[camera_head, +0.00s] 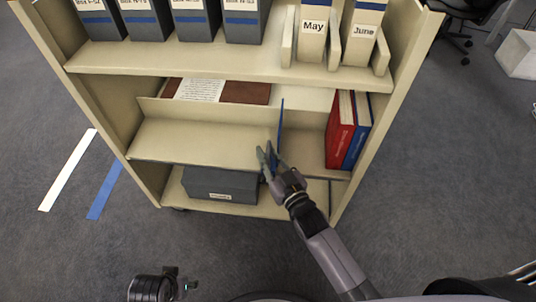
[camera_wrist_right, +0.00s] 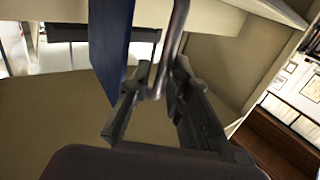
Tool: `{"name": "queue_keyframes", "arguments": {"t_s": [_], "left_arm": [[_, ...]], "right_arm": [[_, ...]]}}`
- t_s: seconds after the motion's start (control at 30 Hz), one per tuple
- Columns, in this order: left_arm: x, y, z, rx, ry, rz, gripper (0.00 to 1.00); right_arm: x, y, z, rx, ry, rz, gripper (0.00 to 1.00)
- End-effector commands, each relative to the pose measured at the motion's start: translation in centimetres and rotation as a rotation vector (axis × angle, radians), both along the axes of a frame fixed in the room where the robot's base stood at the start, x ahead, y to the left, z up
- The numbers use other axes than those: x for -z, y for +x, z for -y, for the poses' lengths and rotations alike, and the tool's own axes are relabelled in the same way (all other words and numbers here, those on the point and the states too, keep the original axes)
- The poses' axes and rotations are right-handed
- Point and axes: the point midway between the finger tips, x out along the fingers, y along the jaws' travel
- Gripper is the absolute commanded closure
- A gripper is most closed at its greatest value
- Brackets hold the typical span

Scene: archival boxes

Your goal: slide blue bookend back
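The blue bookend (camera_head: 280,125) is a thin upright plate on the cart's middle shelf (camera_head: 304,146), seen nearly edge-on. My right gripper (camera_head: 268,160) is at its front edge, at the shelf front. In the right wrist view the blue plate (camera_wrist_right: 110,45) stands by the left finger, and a grey metal strip (camera_wrist_right: 175,45) runs down between the fingers. The right gripper's fingers (camera_wrist_right: 158,112) are apart. Whether they touch the bookend I cannot tell. My left gripper (camera_head: 180,285) is low at the bottom edge, away from the cart; its fingers are unclear.
A red binder (camera_head: 340,130) and a blue binder (camera_head: 357,130) stand right of the bookend. A brown folder (camera_head: 245,92) with a white sheet (camera_head: 200,89) lies behind a cream divider (camera_head: 210,112). A grey box (camera_head: 220,184) sits on the bottom shelf. Labelled boxes (camera_head: 245,20) fill the top.

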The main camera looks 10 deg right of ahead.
Motion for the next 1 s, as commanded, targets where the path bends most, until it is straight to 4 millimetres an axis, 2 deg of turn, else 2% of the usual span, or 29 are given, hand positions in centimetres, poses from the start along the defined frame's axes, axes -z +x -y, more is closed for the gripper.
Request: {"name": "queue_keyframes", "arguments": {"t_s": [0.17, 0.27, 0.7, 0.83, 1.0], "left_arm": [[-0.1, 0.0, -0.1, -0.001, 0.001, 0.001, 0.52], [-0.1, 0.0, -0.1, -0.001, 0.001, 0.001, 0.52], [0.0, 0.0, 0.0, -0.001, 0.001, 0.0, 0.52], [0.0, 0.0, 0.0, -0.001, 0.001, 0.0, 0.52], [0.0, 0.0, 0.0, 0.0, 0.001, 0.0, 0.52]], "right_arm": [[0.0, -0.1, 0.1, 0.0, 0.0, -0.001, 0.82], [0.1, -0.9, 0.3, 0.0, -0.001, -0.002, 0.82], [0.1, -9.0, 2.9, 0.0, -0.001, -0.004, 0.82], [0.1, -10.5, 3.4, 0.0, -0.001, -0.002, 0.82], [0.0, -11.4, 3.7, 0.0, 0.0, 0.0, 0.82]]}}
